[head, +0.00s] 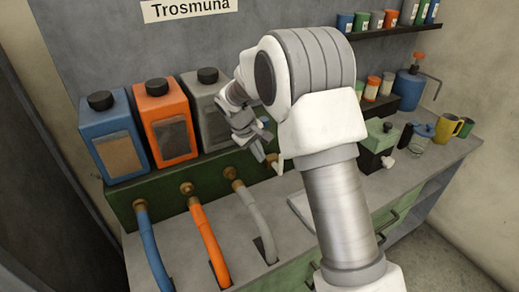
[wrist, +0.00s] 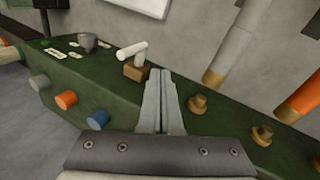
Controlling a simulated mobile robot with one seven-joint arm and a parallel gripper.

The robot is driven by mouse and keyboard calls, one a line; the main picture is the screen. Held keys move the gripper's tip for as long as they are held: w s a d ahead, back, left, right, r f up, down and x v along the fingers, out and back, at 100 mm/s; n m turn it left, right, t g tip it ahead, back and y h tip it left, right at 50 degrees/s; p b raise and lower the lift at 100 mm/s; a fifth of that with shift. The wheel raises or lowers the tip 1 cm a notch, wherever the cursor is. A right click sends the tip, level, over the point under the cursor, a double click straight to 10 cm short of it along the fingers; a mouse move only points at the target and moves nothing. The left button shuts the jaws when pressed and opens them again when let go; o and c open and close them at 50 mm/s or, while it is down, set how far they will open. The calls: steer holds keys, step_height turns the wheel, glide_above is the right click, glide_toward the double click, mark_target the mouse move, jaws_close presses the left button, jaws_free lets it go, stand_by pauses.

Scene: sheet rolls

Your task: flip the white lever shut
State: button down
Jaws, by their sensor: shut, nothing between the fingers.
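The white lever (wrist: 131,50) shows in the wrist view, its handle pointing left above a small brass body (wrist: 135,71) on the green panel. My gripper (wrist: 160,76) is shut and empty. Its fingertips are just right of the lever's brass body, and I cannot tell whether they touch it. In the head view my gripper (head: 258,152) is low over the green bench unit, beside the grey hose fitting. A small white piece (head: 279,164) near the fingertips there may be the lever, and my arm hides much of that area.
The panel carries a grey knob (wrist: 87,42), an orange knob (wrist: 66,100) and a blue knob (wrist: 97,119). Brass fittings (wrist: 197,104) and a grey hose (wrist: 235,40) stand right of the fingers. Blue, orange and grey canisters (head: 165,120) line the back left.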

steer(key=w+d+f+p, duration=0.1)
steer(key=w+d+f, duration=0.2)
steer(key=d+f, duration=0.2)
steer(key=shift+w+f, duration=0.2)
steer(key=shift+w, duration=0.05)
steer(key=shift+d+r, duration=0.1)
stand_by(0.3)
steer(key=shift+d+y+p, duration=0.15)
steer(key=shift+y+p, duration=0.35)
steer(key=shift+p, duration=0.05)
steer(key=shift+w+d+r+g+y+p, duration=0.2)
steer(key=shift+d+g+y+p, duration=0.1)
steer(key=shift+g+y+p, duration=0.5)
